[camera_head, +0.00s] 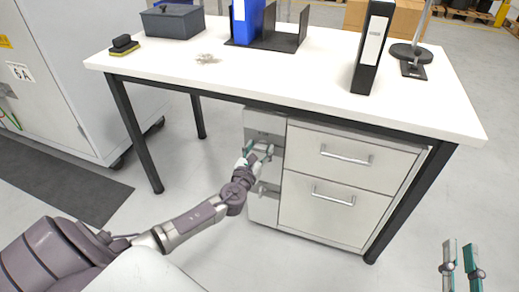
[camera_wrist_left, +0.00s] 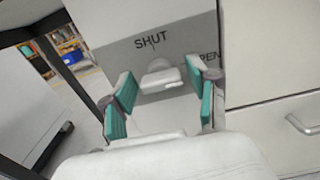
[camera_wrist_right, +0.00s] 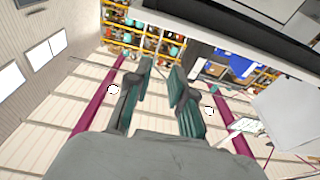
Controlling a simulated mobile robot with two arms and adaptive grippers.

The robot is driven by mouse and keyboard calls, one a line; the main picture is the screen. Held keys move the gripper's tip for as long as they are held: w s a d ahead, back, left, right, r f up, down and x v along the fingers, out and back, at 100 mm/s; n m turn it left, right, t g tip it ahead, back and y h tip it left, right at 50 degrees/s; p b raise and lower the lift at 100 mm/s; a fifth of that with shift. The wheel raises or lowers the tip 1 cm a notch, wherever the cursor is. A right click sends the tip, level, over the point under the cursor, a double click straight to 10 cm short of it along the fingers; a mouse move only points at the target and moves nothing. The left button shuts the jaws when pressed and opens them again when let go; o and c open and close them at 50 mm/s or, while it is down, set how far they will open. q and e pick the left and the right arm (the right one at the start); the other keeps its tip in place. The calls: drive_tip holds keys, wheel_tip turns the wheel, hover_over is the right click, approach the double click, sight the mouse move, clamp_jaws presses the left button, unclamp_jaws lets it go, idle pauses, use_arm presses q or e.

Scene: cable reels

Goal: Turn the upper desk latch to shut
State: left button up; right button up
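The upper desk latch (camera_wrist_left: 160,77) is a pale handle on the narrow grey panel (camera_wrist_left: 132,56) of the desk's cabinet. Dark lettering reads SHUT above it, and OPEN shows to its right, partly hidden by a finger. The latch handle lies roughly crosswise in the left wrist view. My left gripper (camera_wrist_left: 160,88) is open, with its teal-padded fingers on either side of the latch; contact cannot be told. In the head view my left gripper (camera_head: 259,149) covers most of the upper latch. My right gripper (camera_head: 460,257) is open and empty, right of the desk.
Two drawers with bar handles, upper (camera_head: 347,155) and lower (camera_head: 333,196), sit right of the panel. The white desktop (camera_head: 270,75) overhangs the left gripper. A black desk leg (camera_head: 135,135) stands left. A black binder (camera_head: 372,48) stands on top. Floor around the right gripper is clear.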

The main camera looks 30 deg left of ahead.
use_arm(q)
drive_tip(key=c, duration=0.8)
drive_tip(key=shift+o, duration=0.2)
